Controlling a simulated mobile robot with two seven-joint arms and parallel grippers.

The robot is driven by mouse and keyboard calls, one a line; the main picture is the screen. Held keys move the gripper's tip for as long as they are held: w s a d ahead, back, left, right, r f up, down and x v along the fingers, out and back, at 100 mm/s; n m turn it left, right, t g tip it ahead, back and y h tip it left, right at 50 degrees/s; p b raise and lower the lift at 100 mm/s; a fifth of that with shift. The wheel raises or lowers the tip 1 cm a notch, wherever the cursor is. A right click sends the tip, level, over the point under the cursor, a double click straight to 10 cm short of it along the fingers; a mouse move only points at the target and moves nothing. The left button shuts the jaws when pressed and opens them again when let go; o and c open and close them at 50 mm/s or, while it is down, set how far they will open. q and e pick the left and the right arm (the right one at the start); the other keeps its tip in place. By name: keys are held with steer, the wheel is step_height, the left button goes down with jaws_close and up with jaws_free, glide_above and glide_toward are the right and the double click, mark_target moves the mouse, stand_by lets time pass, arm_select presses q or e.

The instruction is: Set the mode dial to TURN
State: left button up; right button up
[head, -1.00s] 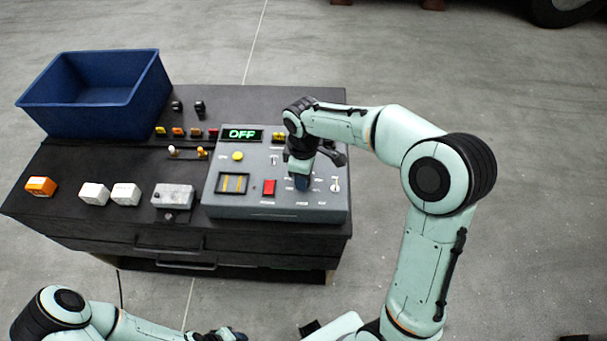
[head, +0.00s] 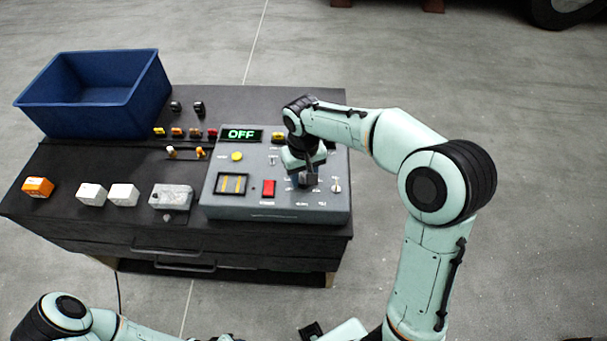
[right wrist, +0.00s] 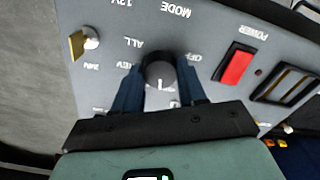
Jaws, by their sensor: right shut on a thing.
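The grey control panel (head: 225,205) stands on the right part of the dark bench; its green display (head: 241,134) reads OFF. My right gripper (head: 307,182) points down over the panel's lower right and hides most of the mode dial in the head view. In the right wrist view, the black dial (right wrist: 160,72) with a white pointer line sits between the blue fingers of the right gripper (right wrist: 160,88), which is shut on it. MODE, OFF and ALL labels show upside down around it; I cannot read TURN. My left gripper (head: 224,336) is barely visible at the bottom edge.
A red power switch (right wrist: 236,64) and a brass key-like part (right wrist: 77,44) flank the dial. A yellow button (head: 237,157) is on the panel. A blue bin (head: 95,95), white blocks (head: 91,195) and an orange block (head: 38,187) stand left on the bench.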

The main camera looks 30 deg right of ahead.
mark_target(304, 178)
steer(key=m, duration=0.3)
steer(key=shift+m, duration=0.3)
arm_select(q)
steer(key=shift+s+f, duration=0.2)
steer(key=shift+f, duration=0.15)
arm_select(e)
steer(key=shift+m, duration=2)
steer(key=o, duration=1)
steer(key=shift+o, duration=0.2)
steer(key=shift+r, duration=0.15)
arm_select(q)
steer(key=shift+w+r+p, duration=0.4)
steer(key=shift+w+r, duration=0.05)
steer(key=shift+r, duration=0.2)
steer(key=shift+w+r+p, duration=0.35)
steer(key=shift+w+r, duration=0.1)
steer(key=shift+r, duration=0.15)
arm_select(e)
step_height(304, 178, up, 13)
